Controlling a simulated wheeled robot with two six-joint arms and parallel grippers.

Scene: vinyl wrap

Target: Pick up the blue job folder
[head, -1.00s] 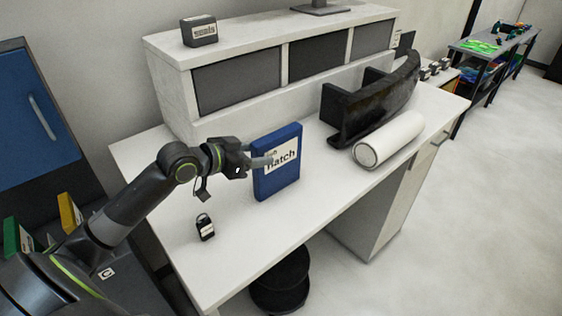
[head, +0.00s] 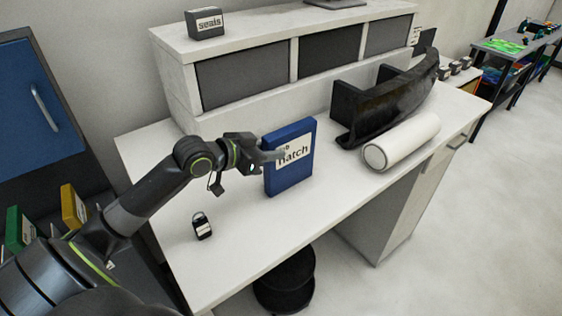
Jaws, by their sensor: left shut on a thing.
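The blue job folder (head: 290,178) stands upright on or just above the white desk, with a white label on its front that reads "hatch" below a partly covered word. My left gripper (head: 273,156) is shut on the folder's left side, one finger lying across the label. The other finger is hidden behind the folder. I cannot tell whether the folder's bottom edge touches the desk. My right gripper is not in view.
The white desk (head: 245,235) has a small black tagged item (head: 202,226) at front left. A white roll (head: 402,142) and a dark curved piece (head: 390,105) lie to the right. A "seals" box (head: 204,23) sits on the shelf. A black stool (head: 285,280) stands below.

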